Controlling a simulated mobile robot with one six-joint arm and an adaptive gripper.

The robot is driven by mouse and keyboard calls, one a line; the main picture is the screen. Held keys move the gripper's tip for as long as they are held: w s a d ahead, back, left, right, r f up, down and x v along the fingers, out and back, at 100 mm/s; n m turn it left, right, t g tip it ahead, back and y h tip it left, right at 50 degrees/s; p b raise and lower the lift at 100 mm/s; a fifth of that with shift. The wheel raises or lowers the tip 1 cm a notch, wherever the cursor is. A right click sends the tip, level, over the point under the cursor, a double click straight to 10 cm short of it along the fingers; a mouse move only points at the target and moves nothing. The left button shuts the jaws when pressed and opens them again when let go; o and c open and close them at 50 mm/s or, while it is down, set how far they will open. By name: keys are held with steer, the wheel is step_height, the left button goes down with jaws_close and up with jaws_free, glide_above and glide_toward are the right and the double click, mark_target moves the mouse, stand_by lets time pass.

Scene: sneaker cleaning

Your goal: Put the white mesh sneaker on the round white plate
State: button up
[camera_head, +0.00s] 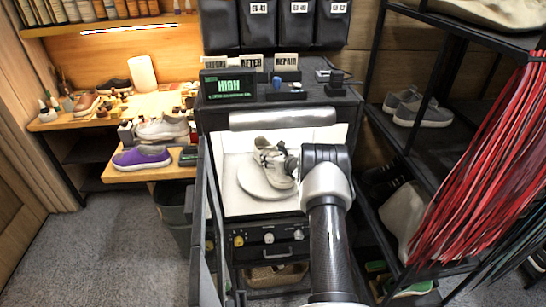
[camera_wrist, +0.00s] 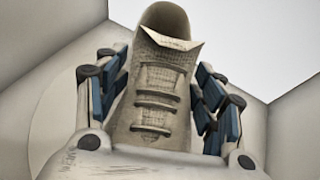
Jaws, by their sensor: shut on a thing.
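The white mesh sneaker (camera_head: 268,163) is inside the open white-walled chamber of the machine, over the round white plate (camera_head: 256,188). My gripper (camera_head: 285,165) is shut on the sneaker from the right side in the head view. In the wrist view the sneaker (camera_wrist: 160,95) fills the middle, its laces and tongue facing the camera, between the blue-padded fingers of my gripper (camera_wrist: 160,100). Part of the round plate (camera_wrist: 50,115) shows at the left there. I cannot tell whether the sole touches the plate. My gripper and arm hide part of the sneaker and the plate's right side.
Chamber walls (camera_head: 222,160) stand close around the plate. A display reading HIGH (camera_head: 229,85) sits on top of the machine. An open door (camera_head: 208,220) stands at the left. A shoe rack (camera_head: 425,140) with red laces (camera_head: 490,160) is at the right.

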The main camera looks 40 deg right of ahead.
steer(key=shift+f+b, duration=0.5)
steer(key=shift+b, duration=0.1)
steer(key=o, duration=1.2)
steer(key=shift+r, duration=0.1)
steer(key=o, duration=0.4)
steer(key=shift+c, duration=0.2)
steer(key=v, duration=1.1)
steer(key=shift+s+a, duration=0.1)
steer(key=shift+s, duration=0.25)
steer(key=shift+s+r, duration=0.1)
steer(key=shift+s, duration=0.05)
